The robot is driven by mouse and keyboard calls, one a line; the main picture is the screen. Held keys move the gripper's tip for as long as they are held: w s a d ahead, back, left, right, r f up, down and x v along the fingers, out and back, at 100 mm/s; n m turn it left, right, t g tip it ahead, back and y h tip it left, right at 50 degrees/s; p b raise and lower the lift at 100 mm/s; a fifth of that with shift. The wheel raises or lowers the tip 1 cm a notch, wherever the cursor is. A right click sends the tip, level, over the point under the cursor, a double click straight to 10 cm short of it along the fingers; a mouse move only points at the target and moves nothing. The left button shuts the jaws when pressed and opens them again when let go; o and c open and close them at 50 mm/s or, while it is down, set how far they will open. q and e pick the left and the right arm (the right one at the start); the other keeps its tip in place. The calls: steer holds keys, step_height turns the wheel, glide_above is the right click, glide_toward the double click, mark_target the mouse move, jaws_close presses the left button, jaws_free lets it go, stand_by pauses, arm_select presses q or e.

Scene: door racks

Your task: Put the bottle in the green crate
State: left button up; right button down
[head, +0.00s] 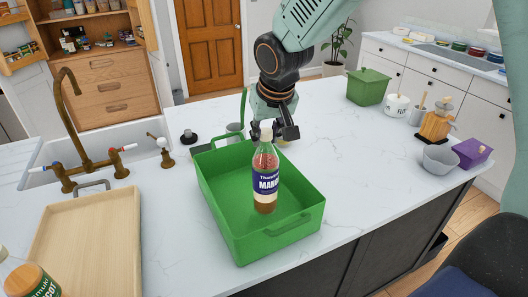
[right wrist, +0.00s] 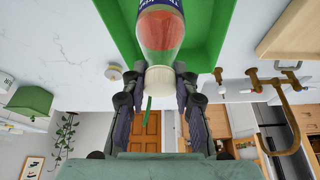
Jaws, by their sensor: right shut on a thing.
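The bottle (head: 265,180) has a white cap, a dark blue label and reddish-brown contents. It is upright over the green crate (head: 275,240), inside its outline in the head view. I cannot tell whether its base touches the crate floor. My right gripper (head: 267,133) is shut on the bottle at its cap. The right wrist view shows the fingers (right wrist: 160,85) on both sides of the white cap, with the bottle (right wrist: 160,35) extending over the green crate (right wrist: 205,40). My left gripper is not in view.
A wooden tray (head: 85,240) lies left of the crate, with another bottle (head: 30,282) at its near edge. A sink with a brass tap (head: 68,120) is behind. A green lidded box (head: 369,86), grey bowl (head: 440,159) and purple box (head: 472,152) stand right. Counter right of the crate is clear.

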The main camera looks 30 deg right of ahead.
steer(key=shift+w+a+f, duration=0.15)
steer(key=shift+a+f, duration=0.05)
steer(key=f, duration=0.1)
steer(key=a+f, duration=0.1)
steer(key=f, duration=0.1)
steer(key=shift+d+f, duration=0.15)
steer(key=shift+d, duration=0.45)
steer(key=c, duration=1.4)
jaws_free()
steer(key=shift+f, duration=0.1)
steer(key=shift+c, duration=0.2)
steer(key=o, duration=0.4)
steer(key=shift+a, duration=0.5)
steer(key=shift+d, duration=0.3)
steer(key=shift+d+r, duration=0.1)
steer(key=shift+r, duration=0.1)
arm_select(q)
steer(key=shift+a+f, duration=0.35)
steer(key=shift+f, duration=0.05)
arm_select(e)
glide_toward(260, 147)
steer(key=shift+d+r, duration=0.15)
steer(key=shift+r, duration=0.35)
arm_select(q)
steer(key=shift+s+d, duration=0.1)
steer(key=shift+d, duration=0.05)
arm_select(e)
steer(key=shift+d, duration=0.25)
steer(key=shift+a, duration=0.1)
